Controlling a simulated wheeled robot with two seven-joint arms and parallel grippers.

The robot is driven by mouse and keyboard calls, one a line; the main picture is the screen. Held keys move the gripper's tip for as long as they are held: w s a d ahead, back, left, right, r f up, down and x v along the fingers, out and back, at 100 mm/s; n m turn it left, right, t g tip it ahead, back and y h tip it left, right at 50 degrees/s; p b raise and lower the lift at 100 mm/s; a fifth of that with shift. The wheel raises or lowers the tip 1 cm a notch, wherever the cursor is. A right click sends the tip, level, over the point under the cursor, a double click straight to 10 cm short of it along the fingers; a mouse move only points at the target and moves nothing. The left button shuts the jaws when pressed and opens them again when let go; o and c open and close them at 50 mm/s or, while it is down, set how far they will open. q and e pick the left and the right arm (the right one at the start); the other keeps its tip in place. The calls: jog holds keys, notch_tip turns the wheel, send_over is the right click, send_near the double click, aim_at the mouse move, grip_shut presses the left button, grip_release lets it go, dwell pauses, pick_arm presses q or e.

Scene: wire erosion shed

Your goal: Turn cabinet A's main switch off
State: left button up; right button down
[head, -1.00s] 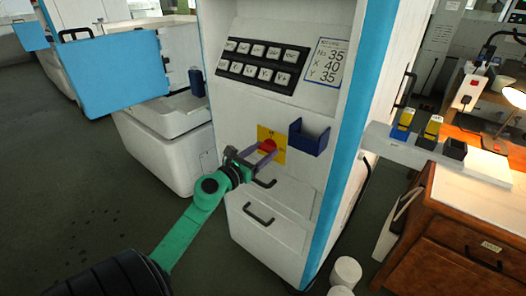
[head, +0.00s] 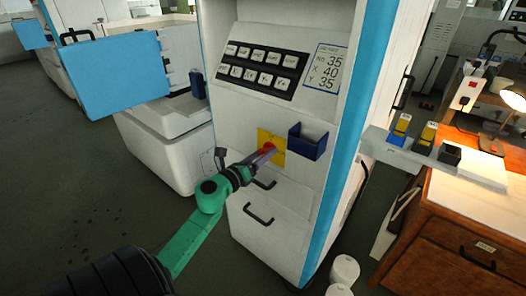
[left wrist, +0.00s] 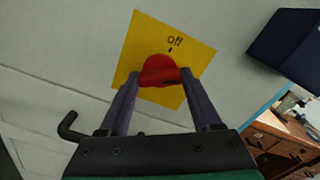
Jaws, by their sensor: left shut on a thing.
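Cabinet A's main switch is a red knob (head: 268,147) on a yellow plate (head: 264,136), low on the front of the white cabinet (head: 237,120). In the left wrist view, the red knob (left wrist: 159,67) sits on the yellow plate (left wrist: 195,52), below the printed word "off" and a short black mark. My left gripper (head: 263,153) is shut on the knob, with one finger on each side of it in the left wrist view (left wrist: 158,79). The fingers hide the knob's lower part, and I cannot tell exactly where it points. My right gripper is not in view.
A dark blue holder (head: 308,142) is fixed right of the plate. Drawer handles (head: 258,214) stick out below it. A keypad (head: 262,61) and a number card (head: 327,66) are above. A wooden desk (head: 455,215) stands at right, and white cylinders (head: 344,269) stand on the floor.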

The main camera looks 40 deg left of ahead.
pick_arm(q)
jog(key=n+p, duration=0.3)
jog(key=n, duration=0.3)
jog(key=shift+r, duration=0.15)
jog(key=n+p, duration=0.1)
jog(key=n, duration=0.2)
jog(key=shift+n+p, duration=0.3)
jog(key=shift+n, duration=0.1)
jog(key=shift+n+p, duration=0.55)
jog(key=shift+n, duration=0.55)
jog(key=shift+f, duration=0.2)
jog(key=o, duration=1.4)
